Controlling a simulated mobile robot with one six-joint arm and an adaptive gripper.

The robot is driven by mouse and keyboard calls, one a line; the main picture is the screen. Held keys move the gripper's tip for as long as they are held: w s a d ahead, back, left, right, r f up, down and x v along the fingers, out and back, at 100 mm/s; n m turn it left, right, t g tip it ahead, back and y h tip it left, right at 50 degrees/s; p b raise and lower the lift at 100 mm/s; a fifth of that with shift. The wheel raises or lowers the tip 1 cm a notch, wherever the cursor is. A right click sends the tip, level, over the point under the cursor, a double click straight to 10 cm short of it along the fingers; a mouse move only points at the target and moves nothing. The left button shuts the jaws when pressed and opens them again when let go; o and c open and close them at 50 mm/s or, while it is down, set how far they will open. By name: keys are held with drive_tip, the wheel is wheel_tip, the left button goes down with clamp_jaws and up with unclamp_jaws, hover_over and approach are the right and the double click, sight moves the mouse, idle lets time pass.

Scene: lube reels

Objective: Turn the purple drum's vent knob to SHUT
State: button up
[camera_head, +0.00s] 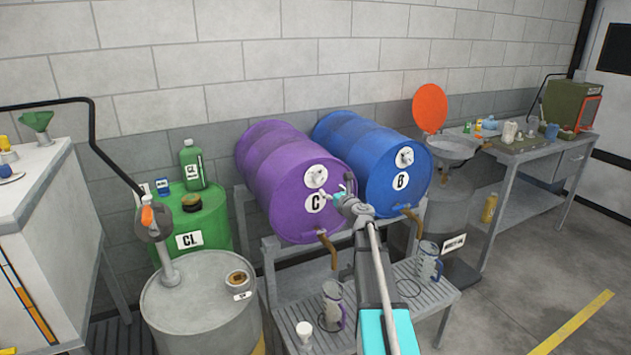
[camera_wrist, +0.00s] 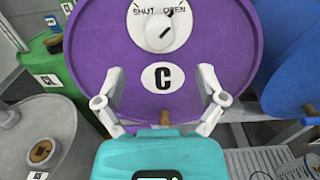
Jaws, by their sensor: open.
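The purple drum (camera_head: 282,190) lies on its side on a grey stand, with a round "C" label on its end. Its vent knob (camera_head: 317,176) is a white knob on a white dial above the label. In the wrist view the vent knob (camera_wrist: 160,32) sits below the words SHUT and OPEN, and its dark mark points up and right, toward OPEN. My gripper (camera_wrist: 158,108) is open and empty, its fingers either side of the "C" label, below the knob and apart from it. In the head view my gripper (camera_head: 340,196) is in front of the drum's right edge.
A blue drum (camera_head: 372,150) marked with its own label lies close on the right. Brown taps (camera_head: 328,250) hang below the drum ends. Jugs (camera_head: 332,300) stand on the slatted shelf. A green drum (camera_head: 200,220) and a grey drum (camera_head: 190,320) stand on the left.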

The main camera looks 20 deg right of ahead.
sight(321, 180)
drive_tip(key=w, duration=0.9)
drive_tip(key=shift+w+a, duration=0.2)
drive_tip(key=shift+w, duration=0.05)
